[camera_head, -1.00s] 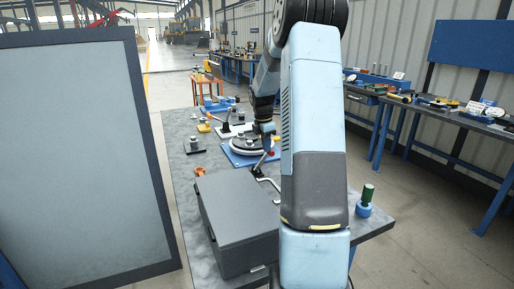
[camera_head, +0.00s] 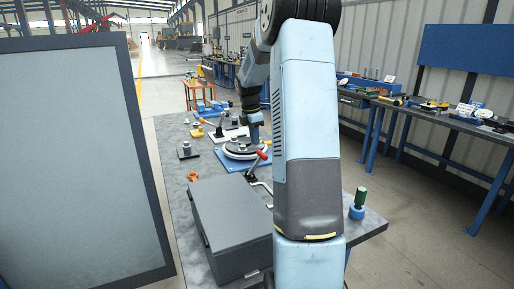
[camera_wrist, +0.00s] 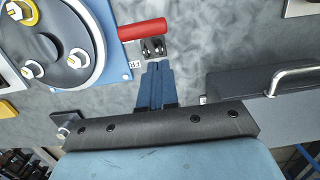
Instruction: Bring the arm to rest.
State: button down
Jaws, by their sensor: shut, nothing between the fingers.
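My gripper (camera_wrist: 158,72) shows in the wrist view with its two blue fingers together and nothing between them. The fingertips point at the bench top, beside a small bracket with a red handle (camera_wrist: 142,29). In the head view my wrist hangs over the bench (camera_head: 181,172) near the round grey disc (camera_head: 245,149) on its blue plate. My fingers look clear of the disc and the handle, but their exact height is hard to tell. My large arm link hides part of the bench.
A grey box (camera_head: 231,222) with a metal handle (camera_wrist: 291,77) stands at the bench's near side. A green-topped blue part (camera_head: 358,204) stands at the right corner. A large framed panel (camera_head: 75,170) fills the left. A side bench (camera_head: 440,115) runs along the right wall.

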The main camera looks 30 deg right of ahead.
notch_tip(320, 180, up, 7)
dwell(0.3)
jog(key=shift+a+r, duration=0.1)
jog(key=shift+a, duration=0.05)
